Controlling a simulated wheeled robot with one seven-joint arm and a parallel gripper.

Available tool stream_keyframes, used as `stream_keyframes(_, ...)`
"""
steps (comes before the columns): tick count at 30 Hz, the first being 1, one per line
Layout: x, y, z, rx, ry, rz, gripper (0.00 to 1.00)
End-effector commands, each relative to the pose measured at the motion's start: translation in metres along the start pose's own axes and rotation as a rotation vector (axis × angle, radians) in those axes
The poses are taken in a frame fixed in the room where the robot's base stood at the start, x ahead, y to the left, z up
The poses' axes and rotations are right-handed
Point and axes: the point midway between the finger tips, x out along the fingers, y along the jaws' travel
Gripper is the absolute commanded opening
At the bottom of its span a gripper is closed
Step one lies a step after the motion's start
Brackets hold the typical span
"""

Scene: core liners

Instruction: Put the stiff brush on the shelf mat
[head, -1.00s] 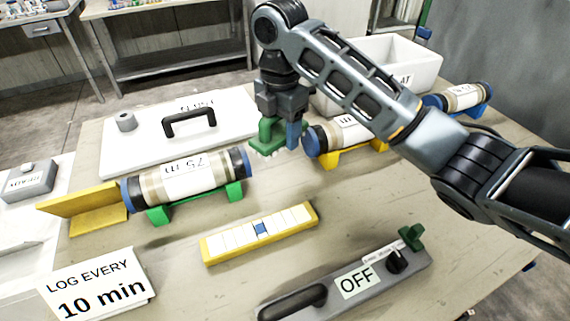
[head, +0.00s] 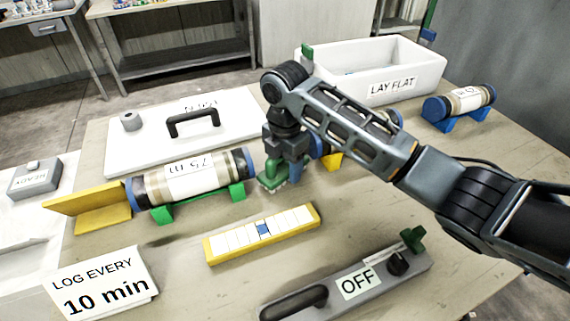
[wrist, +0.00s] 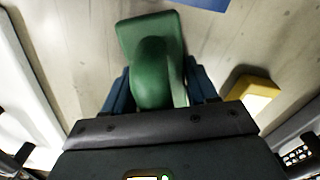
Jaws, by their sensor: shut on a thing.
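The stiff brush appears as a green block with a curved green grip and pale bristles (head: 271,184). My gripper (head: 284,168) is shut on its grip, just right of the striped core tube, with the bristles low over the bench; I cannot tell if they touch it. In the wrist view the green brush (wrist: 152,60) sits between the blue fingers of my gripper (wrist: 160,90). A flat blue patch (wrist: 205,4) shows at that view's top edge; I cannot tell whether it is the shelf mat. No shelf mat is clearly seen in the head view.
A striped core tube (head: 190,178) lies on a green cradle left of the brush. A yellow-edged scale strip (head: 262,233) and a grey OFF panel (head: 345,285) lie nearer. A white LAY FLAT tray (head: 420,70) and a blue-cradled tube (head: 460,102) are behind right.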

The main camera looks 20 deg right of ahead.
Motion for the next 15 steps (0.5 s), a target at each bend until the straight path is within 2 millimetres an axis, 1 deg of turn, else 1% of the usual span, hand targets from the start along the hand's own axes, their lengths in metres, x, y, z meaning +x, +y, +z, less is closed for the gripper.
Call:
stream_keyframes(3, 0.0028, 0.0001, -0.0003, 0.0, 0.001, 0.0, 0.23)
stream_keyframes(4, 0.0026, 0.0001, -0.0002, 0.0, 0.001, 0.0, 0.59)
stream_keyframes(11, 0.0021, 0.0001, -0.0002, 0.0, 0.0, 0.0, 0.81)
stream_keyframes(12, 0.0021, 0.0001, -0.0002, 0.0, 0.0, 0.0, 0.83)
stream_keyframes(15, 0.002, 0.0001, -0.0002, 0.0, 0.0, 0.0, 0.83)
